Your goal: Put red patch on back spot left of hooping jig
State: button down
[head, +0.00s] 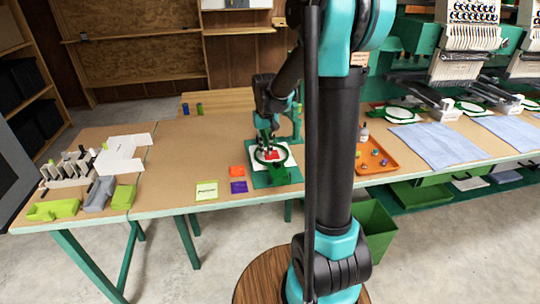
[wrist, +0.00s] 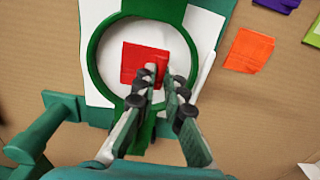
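The red patch (wrist: 143,62) shows inside the round green hoop (wrist: 88,57) of the hooping jig, over white cloth. In the head view the red patch (head: 271,155) is partly hidden by my gripper. My gripper (wrist: 160,76) reaches over the front part of the hoop. Its fingertips overlap the patch's lower right part and look close together, with a narrow gap. I cannot tell whether they grip the patch or only hover at it. The hooping jig (head: 284,176) stands on the tan table.
Left of the jig lie an orange patch (head: 237,171), a purple patch (head: 239,187) and a yellow-green label card (head: 206,190). Bare table surrounds them, with free room behind. An orange tray (head: 372,165) with small items lies to the right.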

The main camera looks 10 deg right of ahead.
aim_at(266, 153)
jog(key=shift+r, duration=0.15)
jog(key=shift+r, duration=2.35)
jog(key=shift+a, duration=0.1)
